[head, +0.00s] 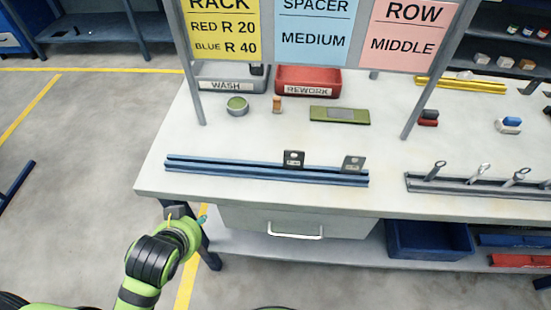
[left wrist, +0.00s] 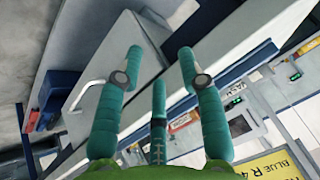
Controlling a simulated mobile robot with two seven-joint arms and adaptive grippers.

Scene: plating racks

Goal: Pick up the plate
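Two small dark plates with pale labels stand upright on the blue rail rack (head: 230,171) on the table. One plate (head: 293,159) is right of the rack's middle and the other plate (head: 354,164) is at its right end. My left gripper (head: 197,220) is low in front of the table's front edge, left of the drawer and apart from both plates. In the left wrist view its teal fingers (left wrist: 160,72) are spread with nothing between them. The blue rack (left wrist: 258,57) shows beyond them. My right gripper is not in view.
A sign frame (head: 188,65) with three cards stands on the table. Behind the rack are a grey WASH bin (head: 232,86), a red REWORK bin (head: 308,80), a round green-topped container (head: 237,105) and a flat green device (head: 340,115). A grey rack (head: 470,188) with several upright metal pieces is at right.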

